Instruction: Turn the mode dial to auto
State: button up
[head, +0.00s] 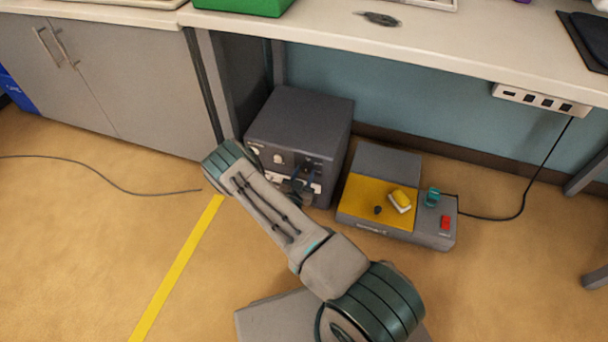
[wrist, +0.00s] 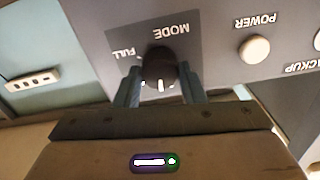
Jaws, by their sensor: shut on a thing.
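The mode dial (wrist: 160,68) is a round black knob with a white pointer line, on the front of a dark grey unit (head: 304,115) on the floor under the bench. In the wrist view the panel appears upside down, with "MODE" above the dial and "FULL" at its upper left. The pointer line faces down in that view. No "auto" label is readable; the part of the panel below the dial is hidden by my gripper. My gripper (wrist: 161,88) is shut on the dial, one finger on each side. In the head view my gripper (head: 299,186) is at the unit's front, hiding the dial.
A round pale power button (wrist: 254,48) is beside the dial. A grey and yellow box (head: 376,222) with a yellow-white block, a teal part and a red switch stands right of the unit. The bench (head: 400,45) overhangs behind. A cable (head: 90,170) lies on the left floor.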

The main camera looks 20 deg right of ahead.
jog(key=m, duration=0.5)
jog(key=shift+b, duration=0.35)
jog(key=m, duration=0.5)
dwell(0.4)
jog(key=o, duration=1)
jog(key=p+v, duration=0.3)
jog(key=v, duration=1.1)
jog(key=shift+w, duration=0.1)
